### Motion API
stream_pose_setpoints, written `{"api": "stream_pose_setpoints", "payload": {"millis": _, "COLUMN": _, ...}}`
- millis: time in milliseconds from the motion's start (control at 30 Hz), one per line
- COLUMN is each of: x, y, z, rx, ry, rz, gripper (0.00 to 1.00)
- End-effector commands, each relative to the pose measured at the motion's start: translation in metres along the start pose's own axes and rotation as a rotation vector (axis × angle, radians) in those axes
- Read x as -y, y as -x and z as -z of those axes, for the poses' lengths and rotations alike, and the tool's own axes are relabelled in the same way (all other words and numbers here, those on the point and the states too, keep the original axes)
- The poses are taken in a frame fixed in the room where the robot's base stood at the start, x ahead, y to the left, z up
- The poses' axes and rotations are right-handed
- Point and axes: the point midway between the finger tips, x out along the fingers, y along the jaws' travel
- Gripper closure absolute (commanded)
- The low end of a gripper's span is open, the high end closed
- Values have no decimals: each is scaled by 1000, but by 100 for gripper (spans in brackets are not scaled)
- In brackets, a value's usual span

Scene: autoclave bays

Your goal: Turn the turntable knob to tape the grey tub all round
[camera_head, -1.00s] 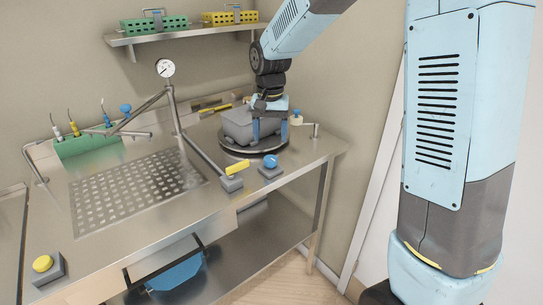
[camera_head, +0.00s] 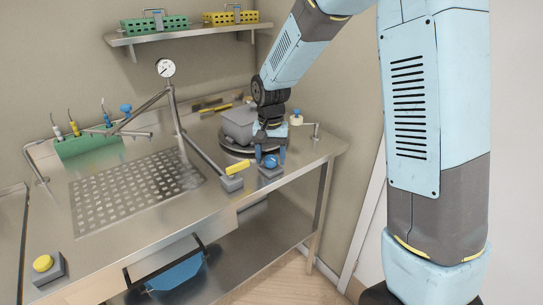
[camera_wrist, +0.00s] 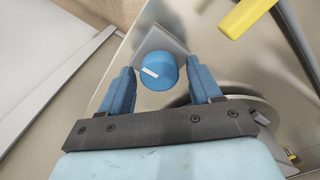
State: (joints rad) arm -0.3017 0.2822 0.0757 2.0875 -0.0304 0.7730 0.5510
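The blue turntable knob (camera_head: 270,161) sits on a grey base at the front right of the steel bench. In the wrist view the knob (camera_wrist: 158,71), with a white mark on it, lies between and just ahead of my two blue fingers. My gripper (camera_head: 270,157) is open above the knob, its fingers (camera_wrist: 160,85) apart on either side; I cannot tell whether they touch it. The grey tub (camera_head: 239,122) stands on the round turntable (camera_head: 226,146) behind my gripper, partly hidden by it. Part of the turntable rim (camera_wrist: 247,101) shows in the wrist view.
A yellow-handled lever (camera_head: 237,168) is just left of the knob; its yellow handle (camera_wrist: 245,17) also shows in the wrist view. A perforated sink plate (camera_head: 135,188), a pipe with a gauge (camera_head: 165,68) and a yellow button (camera_head: 43,263) lie further left.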

Motion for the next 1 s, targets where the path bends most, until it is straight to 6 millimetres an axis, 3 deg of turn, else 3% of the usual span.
{"api": "stream_pose_setpoints", "payload": {"millis": 67, "x": 0, "y": 0, "z": 0, "rx": 0, "ry": 0, "rz": 0, "gripper": 45}}
{"api": "stream_pose_setpoints", "payload": {"millis": 500, "x": 0, "y": 0, "z": 0, "rx": 0, "ry": -1, "rz": 1, "gripper": 86}}
{"api": "stream_pose_setpoints", "payload": {"millis": 1000, "x": -1, "y": 0, "z": 1, "rx": 0, "ry": 143, "rz": 1, "gripper": 86}}
